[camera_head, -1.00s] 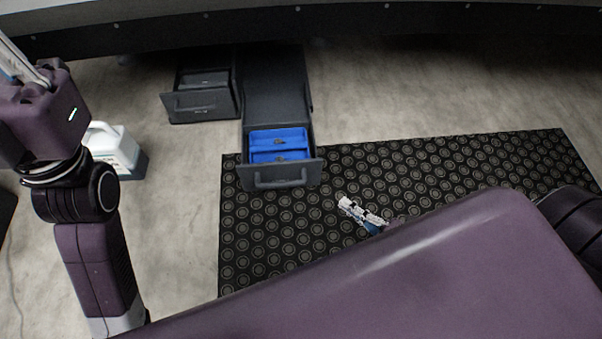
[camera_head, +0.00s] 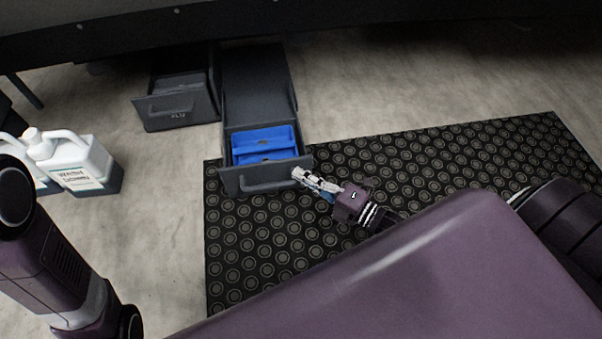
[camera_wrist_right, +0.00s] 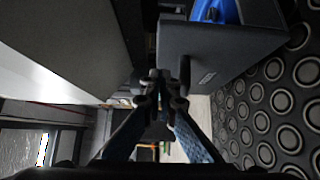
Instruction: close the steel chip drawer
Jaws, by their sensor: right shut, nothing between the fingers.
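A dark grey drawer (camera_head: 235,182) with a bar handle stands pulled out in the head view, with a blue divided insert (camera_head: 268,139) inside. I cannot read a label naming it as the steel chip drawer. My right gripper (camera_head: 298,174) is shut and empty, with its fingertips at the right end of the drawer front. In the right wrist view the gripper (camera_wrist_right: 160,78) points just beside the grey drawer front (camera_wrist_right: 225,45); I cannot tell whether it touches. My left arm shows at the left, but its gripper is out of view.
A second grey drawer (camera_head: 190,122) also stands open to the left, with partly legible lettering. White jugs (camera_head: 75,165) stand on the floor at the left. A black ringed mat (camera_head: 420,160) lies under and right of the blue-insert drawer. A dark overhang (camera_head: 350,15) crosses the top.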

